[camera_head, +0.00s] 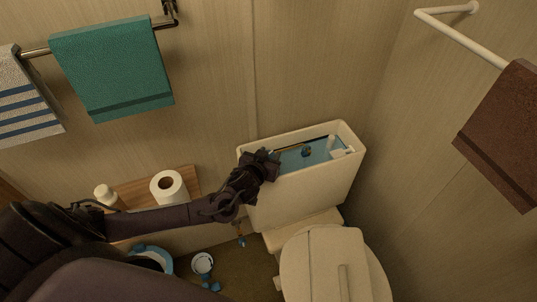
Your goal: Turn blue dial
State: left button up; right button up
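A small blue part (241,241), perhaps the dial, shows low on the wall to the left of the toilet, below my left forearm. A small dark teal round part (306,151) sits inside the open toilet tank (300,195). I cannot tell for sure which one is the dial. My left gripper (269,165) is at the tank's left end, over its rim and apart from both parts. Its fingers are dark and small here, so I cannot tell whether they are open. My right gripper is out of view.
The toilet's closed lid (323,265) is in front of the tank. A wooden shelf (145,189) holds a paper roll (168,187) and a white bottle (105,196). A blue-rimmed bin (152,254) stands on the floor. A teal towel (112,68) and a brown towel (505,135) hang on bars.

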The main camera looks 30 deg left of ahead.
pick_arm(q)
jog(key=shift+c, duration=1.1)
jog(key=shift+d+n+y, duration=0.1)
jog(key=shift+n+y, duration=0.6)
jog(key=shift+y, duration=0.1)
jog(key=shift+n+g+y, duration=0.3)
jog(key=shift+n+y, duration=0.2)
jog(key=shift+y, duration=0.1)
jog(key=o, duration=1)
jog(key=shift+s, duration=0.1)
jog(key=v, duration=0.7)
jog(key=shift+s+r+p, duration=0.15)
jog(key=shift+s+p, duration=0.1)
jog(key=shift+p, duration=0.05)
